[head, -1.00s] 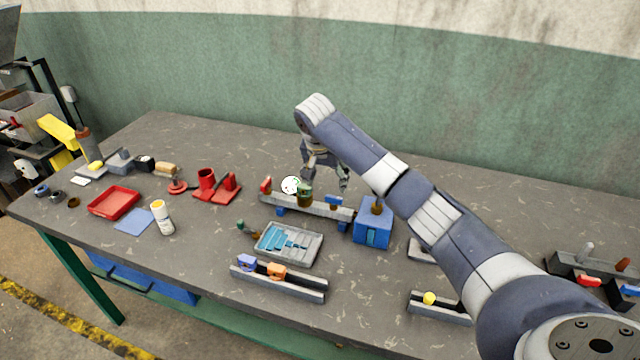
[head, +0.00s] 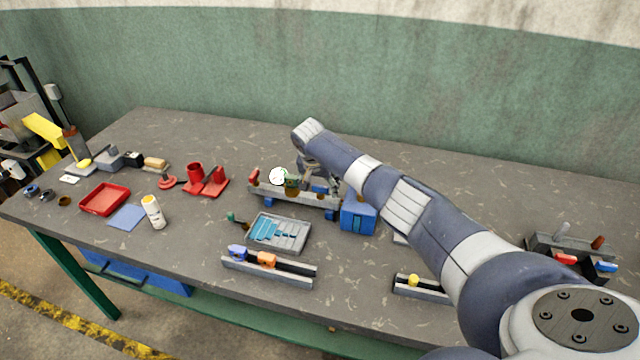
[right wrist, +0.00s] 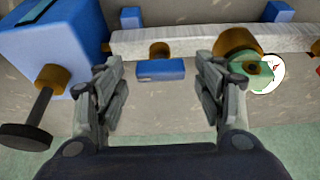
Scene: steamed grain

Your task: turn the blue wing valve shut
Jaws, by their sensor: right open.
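The blue wing valve (right wrist: 160,70) has a flat blue handle below a brass stem on the grey pipe rail (right wrist: 190,42). In the right wrist view it lies crosswise between the fingers of my right gripper (right wrist: 159,62). The fingers are apart, one on each side of the handle, with a gap at both ends. In the head view my right gripper (head: 318,178) is low at the back of the rail, and my arm partly hides it. The rail also shows in the head view (head: 300,197). My left gripper is out of view.
A blue box (right wrist: 55,50) with a brass fitting and black knob stands close left of the fingers. A green part (right wrist: 249,78) and white gauge (right wrist: 268,74) are to the right. A grey tray (head: 262,247) lies in front of the rail.

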